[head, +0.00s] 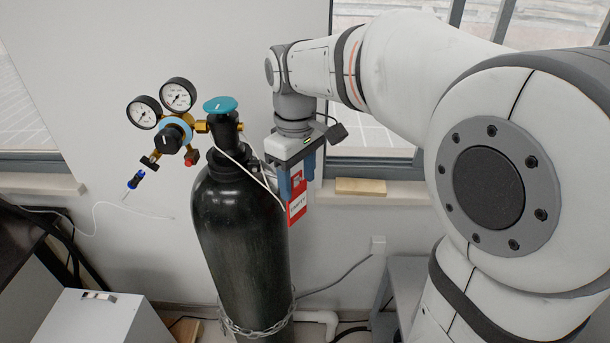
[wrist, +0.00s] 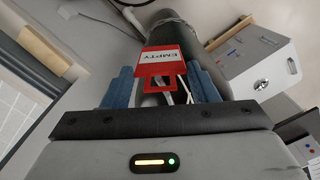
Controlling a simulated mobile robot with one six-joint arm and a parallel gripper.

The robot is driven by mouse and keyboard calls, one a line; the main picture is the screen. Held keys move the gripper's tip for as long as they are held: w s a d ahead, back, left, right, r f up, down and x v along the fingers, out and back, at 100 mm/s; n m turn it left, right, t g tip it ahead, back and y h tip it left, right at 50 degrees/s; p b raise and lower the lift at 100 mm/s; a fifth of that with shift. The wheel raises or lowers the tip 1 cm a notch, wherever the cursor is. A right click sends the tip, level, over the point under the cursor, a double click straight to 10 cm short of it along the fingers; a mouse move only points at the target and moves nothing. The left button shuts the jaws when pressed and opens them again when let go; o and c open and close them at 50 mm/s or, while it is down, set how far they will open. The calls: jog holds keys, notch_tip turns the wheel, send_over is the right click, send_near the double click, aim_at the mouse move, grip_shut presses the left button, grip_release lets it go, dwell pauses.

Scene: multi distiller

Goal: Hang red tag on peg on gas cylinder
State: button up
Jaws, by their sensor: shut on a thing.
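The red tag (head: 297,207) has a white label reading EMPTY and hangs at the right side of the gas cylinder's shoulder. It also shows in the wrist view (wrist: 165,56), between the blue fingers. My gripper (head: 296,186) is shut on the tag's upper part, pointing down; its fingers also show in the wrist view (wrist: 163,84). The black gas cylinder (head: 240,235) stands upright, with a teal valve knob (head: 221,105) on top. A thin white line runs from the valve toward the tag. I cannot make out the peg clearly, nor whether the tag touches it.
A regulator with two gauges (head: 161,105) sticks out left of the valve. A chain (head: 255,329) circles the cylinder low down. A white box (head: 85,318) stands at lower left. A wooden block (head: 361,187) lies on the window sill at right.

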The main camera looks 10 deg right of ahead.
jog(key=shift+w+a, duration=0.25)
jog(key=shift+a, duration=0.25)
jog(key=shift+w+a+f, duration=0.35)
jog(key=shift+a+f, duration=0.15)
jog(key=o, duration=1.3)
